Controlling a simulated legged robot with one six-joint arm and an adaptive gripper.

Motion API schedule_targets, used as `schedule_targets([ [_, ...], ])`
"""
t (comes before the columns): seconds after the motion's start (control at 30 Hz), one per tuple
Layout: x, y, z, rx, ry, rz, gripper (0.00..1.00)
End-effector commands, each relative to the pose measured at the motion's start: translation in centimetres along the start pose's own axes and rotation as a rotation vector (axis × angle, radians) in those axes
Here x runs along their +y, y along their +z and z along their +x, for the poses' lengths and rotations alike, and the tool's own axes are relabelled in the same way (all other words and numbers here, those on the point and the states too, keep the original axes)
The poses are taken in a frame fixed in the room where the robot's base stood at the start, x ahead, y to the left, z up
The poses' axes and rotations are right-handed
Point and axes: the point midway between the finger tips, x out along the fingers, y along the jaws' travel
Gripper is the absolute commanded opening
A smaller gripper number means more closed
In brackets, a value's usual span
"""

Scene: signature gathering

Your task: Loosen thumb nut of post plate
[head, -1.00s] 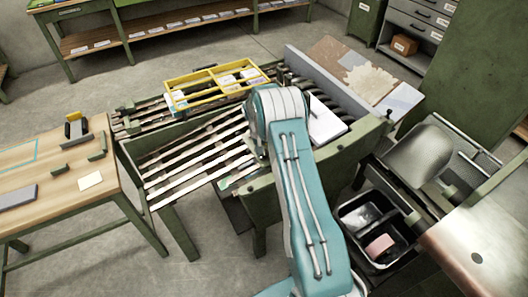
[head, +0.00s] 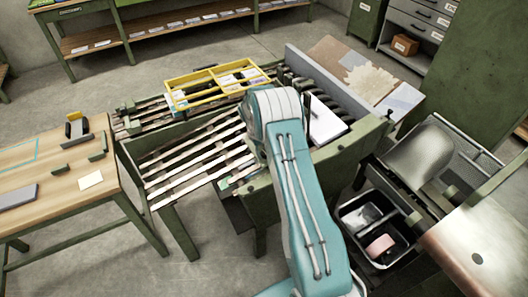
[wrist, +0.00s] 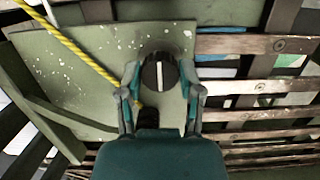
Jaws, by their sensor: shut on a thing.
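The thumb nut (wrist: 160,72) is a dark round knob with a white line across its face, in the middle of the wrist view. It sits against the green post plate (wrist: 100,50), which has pale specks. My gripper (wrist: 162,88) is shut on the thumb nut, one finger on each side. The white line points nearly straight up in the wrist view. In the head view my teal arm hides the gripper, the nut and the plate.
A yellow cord (wrist: 68,42) runs across the plate, left of my gripper. Wooden slats (wrist: 255,115) lie at the right. In the head view a yellow divided tray (head: 180,102) rests on the slatted machine, and a wooden table (head: 60,165) stands at left.

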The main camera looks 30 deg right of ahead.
Motion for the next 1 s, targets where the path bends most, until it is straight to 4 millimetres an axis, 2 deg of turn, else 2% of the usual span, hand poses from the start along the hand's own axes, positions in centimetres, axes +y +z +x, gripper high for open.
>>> schedule_targets([
  [0.2,0.0,-0.3,-0.2,0.012,0.002,0.000,0.00],
  [0.23,0.0,-0.3,-0.2,0.012,0.002,0.000,0.57],
  [0.3,0.0,-0.2,-0.2,0.011,0.002,0.000,0.82],
  [0.73,0.0,0.0,-0.4,0.005,0.001,0.001,0.82],
  [0.87,0.0,-0.1,-2.0,0.008,0.002,0.001,0.82],
  [1.0,0.0,-0.2,-4.9,0.008,0.002,0.000,0.82],
])
